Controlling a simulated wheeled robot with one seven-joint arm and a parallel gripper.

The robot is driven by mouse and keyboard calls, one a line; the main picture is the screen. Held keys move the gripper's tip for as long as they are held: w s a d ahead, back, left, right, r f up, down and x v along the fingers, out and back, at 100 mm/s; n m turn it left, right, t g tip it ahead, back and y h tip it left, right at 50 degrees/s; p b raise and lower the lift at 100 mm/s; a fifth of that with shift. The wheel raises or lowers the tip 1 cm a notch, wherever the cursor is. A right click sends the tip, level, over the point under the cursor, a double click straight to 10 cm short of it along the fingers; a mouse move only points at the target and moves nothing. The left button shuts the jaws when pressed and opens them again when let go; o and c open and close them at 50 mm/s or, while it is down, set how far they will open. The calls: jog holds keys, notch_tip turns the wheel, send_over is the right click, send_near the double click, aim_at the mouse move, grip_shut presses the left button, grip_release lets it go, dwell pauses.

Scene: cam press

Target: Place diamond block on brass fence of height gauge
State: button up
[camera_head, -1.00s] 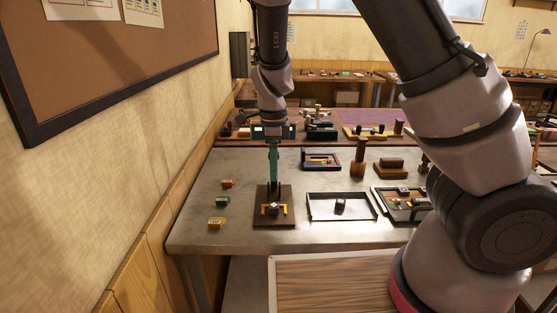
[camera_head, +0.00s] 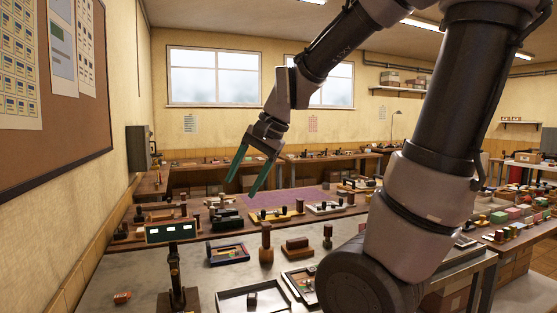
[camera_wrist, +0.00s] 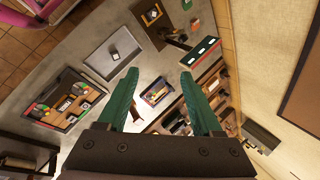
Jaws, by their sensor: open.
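The height gauge (camera_head: 173,268) stands at the front left of the grey bench, with a lit display on top. Its base is cut off by the lower edge in the head view. In the wrist view, the gauge's dark base (camera_wrist: 168,36) is at the top, with a small pale item at the fence area (camera_wrist: 152,14). I cannot tell for certain which piece is the diamond block. My gripper (camera_head: 240,188) is open and empty, high above the bench, apart from everything.
A framed tray (camera_head: 228,254), wooden posts (camera_head: 266,243) and a dark-wood block (camera_head: 297,246) stand behind the shallow tray (camera_head: 232,297). A small orange block (camera_head: 122,297) lies left of the gauge. More benches line the back. The air around my gripper is free.

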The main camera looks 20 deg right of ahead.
jog(key=s+d+r+n+t+h, duration=0.2)
jog(key=s+d+r+n+t, duration=0.1)
jog(key=s+d+r+n, duration=0.1)
jog(key=s+d+r, duration=0.1)
jog(key=s, duration=0.1)
jog(key=shift+s+d+t+h, duration=0.3)
jog(key=shift+d, duration=0.05)
